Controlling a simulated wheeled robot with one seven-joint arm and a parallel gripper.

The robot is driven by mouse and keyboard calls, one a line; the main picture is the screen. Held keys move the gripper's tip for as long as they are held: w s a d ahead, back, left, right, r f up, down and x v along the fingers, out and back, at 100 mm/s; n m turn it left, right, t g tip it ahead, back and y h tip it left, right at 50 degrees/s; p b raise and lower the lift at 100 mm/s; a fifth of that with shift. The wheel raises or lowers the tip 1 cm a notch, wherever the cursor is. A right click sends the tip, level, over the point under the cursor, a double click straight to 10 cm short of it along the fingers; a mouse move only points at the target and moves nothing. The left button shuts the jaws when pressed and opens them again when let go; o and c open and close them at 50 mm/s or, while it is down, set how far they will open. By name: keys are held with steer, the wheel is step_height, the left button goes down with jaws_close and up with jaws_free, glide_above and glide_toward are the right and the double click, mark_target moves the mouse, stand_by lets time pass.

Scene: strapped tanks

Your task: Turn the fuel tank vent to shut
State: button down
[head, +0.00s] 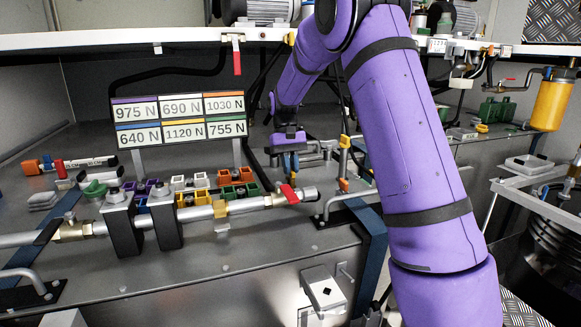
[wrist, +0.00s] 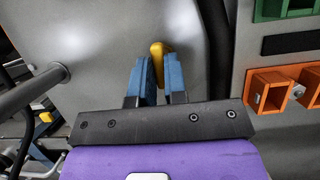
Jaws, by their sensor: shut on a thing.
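A small yellow handle (wrist: 157,48) sits between the blue fingers of my gripper (wrist: 160,78) in the wrist view. The fingers are shut on it, and its rounded end sticks out past them. Its lower part is hidden by the fingers, and I see no label on it. I cannot read whether this vent handle stands open or shut. In the head view my gripper (head: 291,168) points down over the back of the grey tank top, behind the pipe, and the held handle is too small to make out.
A pipe (head: 250,204) with a red lever (head: 288,193) runs across the front. A sign board (head: 180,120) with force labels stands left of my gripper, above coloured brackets (head: 238,190). A yellow-topped post (head: 344,143) stands close right. An orange bracket (wrist: 270,90) lies right in the wrist view.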

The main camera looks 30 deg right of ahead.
steer(key=shift+w+r, duration=0.1)
steer(key=c, duration=1.2)
jaws_free()
steer(key=shift+o, duration=0.2)
steer(key=a+v, duration=0.1)
steer(key=v, duration=0.9)
steer(key=shift+d+r, duration=0.35)
steer(key=shift+d, duration=0.15)
steer(key=shift+w, duration=0.1)
